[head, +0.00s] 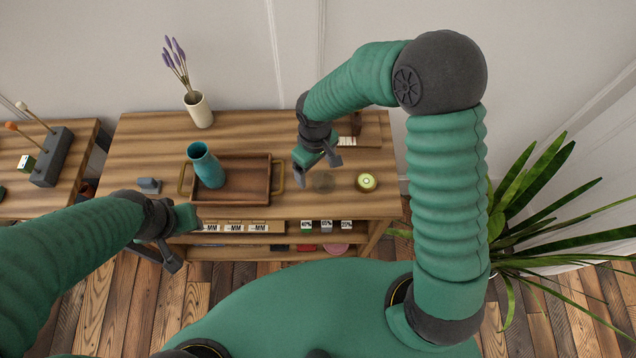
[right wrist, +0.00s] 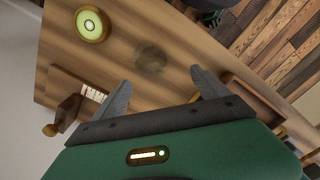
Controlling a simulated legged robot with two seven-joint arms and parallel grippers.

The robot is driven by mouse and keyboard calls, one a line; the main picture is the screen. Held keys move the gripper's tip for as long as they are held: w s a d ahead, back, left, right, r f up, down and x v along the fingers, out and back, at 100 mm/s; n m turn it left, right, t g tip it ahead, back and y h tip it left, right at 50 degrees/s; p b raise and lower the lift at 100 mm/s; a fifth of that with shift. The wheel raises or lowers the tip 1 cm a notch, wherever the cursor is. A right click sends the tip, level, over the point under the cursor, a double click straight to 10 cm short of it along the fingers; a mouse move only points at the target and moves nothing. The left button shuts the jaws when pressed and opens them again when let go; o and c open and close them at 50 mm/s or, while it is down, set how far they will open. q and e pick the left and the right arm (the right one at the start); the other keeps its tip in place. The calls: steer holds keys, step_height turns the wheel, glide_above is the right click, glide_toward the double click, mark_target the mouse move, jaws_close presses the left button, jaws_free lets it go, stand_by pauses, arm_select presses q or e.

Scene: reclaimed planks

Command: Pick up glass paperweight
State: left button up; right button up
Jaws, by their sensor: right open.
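The glass paperweight (head: 323,182) is a clear, greyish round piece lying on the wooden table top, right of the brown tray. It also shows in the right wrist view (right wrist: 151,60), just beyond the fingertips and roughly between their lines. My right gripper (head: 316,168) is open and empty, above the table beside the paperweight; its two fingers stand apart in the right wrist view (right wrist: 160,80). They do not visibly touch the glass. My left gripper (head: 180,238) is over the table's front left edge with nothing visible in it; its jaw opening is unclear.
A wooden tray (head: 262,198) with a teal vase (head: 206,166) stands left of the paperweight. A round yellow-green object (head: 366,182) lies close on its right. A white vase (head: 199,110) with lavender stands behind. A plant (head: 540,215) is at right.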

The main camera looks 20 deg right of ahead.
mark_target(324, 180)
steer(key=d+f, duration=0.1)
steer(key=f, duration=0.1)
steer(key=d+f, duration=0.1)
steer(key=f, duration=0.1)
steer(key=d+f, duration=0.1)
steer(key=f, duration=0.1)
steer(key=shift+s+d+f, duration=0.15)
steer(key=shift+s, duration=0.2)
steer(key=shift+w+a, duration=0.1)
steer(key=shift+a, duration=0.7)
steer(key=shift+c, duration=0.4)
steer(key=shift+a, duration=0.1)
steer(key=shift+c, duration=2.4)
steer(key=shift+d, duration=0.6)
steer(key=c, duration=0.7)
steer(key=shift+c, duration=2.2)
arm_select(q)
steer(key=shift+d, duration=0.9)
arm_select(e)
steer(key=shift+a, duration=0.25)
